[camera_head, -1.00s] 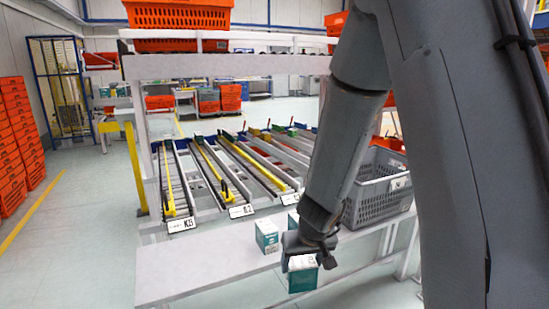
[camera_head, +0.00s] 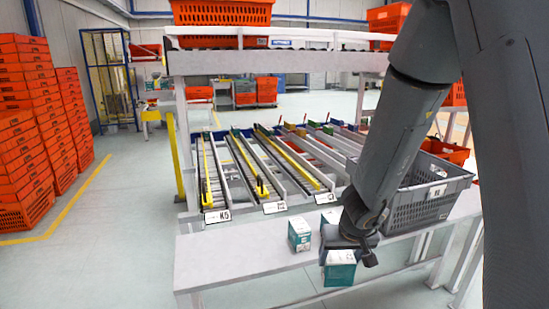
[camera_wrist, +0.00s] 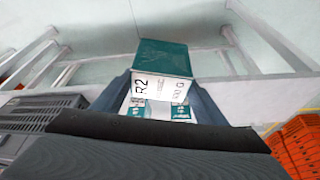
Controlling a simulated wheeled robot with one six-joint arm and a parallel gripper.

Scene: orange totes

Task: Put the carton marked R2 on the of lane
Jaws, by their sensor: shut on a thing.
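A white and teal carton is in my gripper (camera_head: 349,242), in front of the bench edge in the head view (camera_head: 340,268). In the wrist view the carton (camera_wrist: 162,62) shows the mark R2 on its white side and a teal face. The gripper's fingers (camera_wrist: 160,95) are shut on it from both sides. Behind the bench are sloping roller lanes (camera_head: 255,165) with yellow rails. The left lane's tag reads K5 (camera_head: 217,216); the middle tag (camera_head: 274,207) and right tag (camera_head: 327,198) are too small to read surely.
A second carton (camera_head: 300,233) stands on the white bench (camera_head: 225,262), left of my gripper. A grey crate (camera_head: 405,212) sits to the right. An overhead shelf (camera_head: 290,62) crosses above the lanes. The bench's left part is clear. Orange tote stacks (camera_head: 25,130) stand left.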

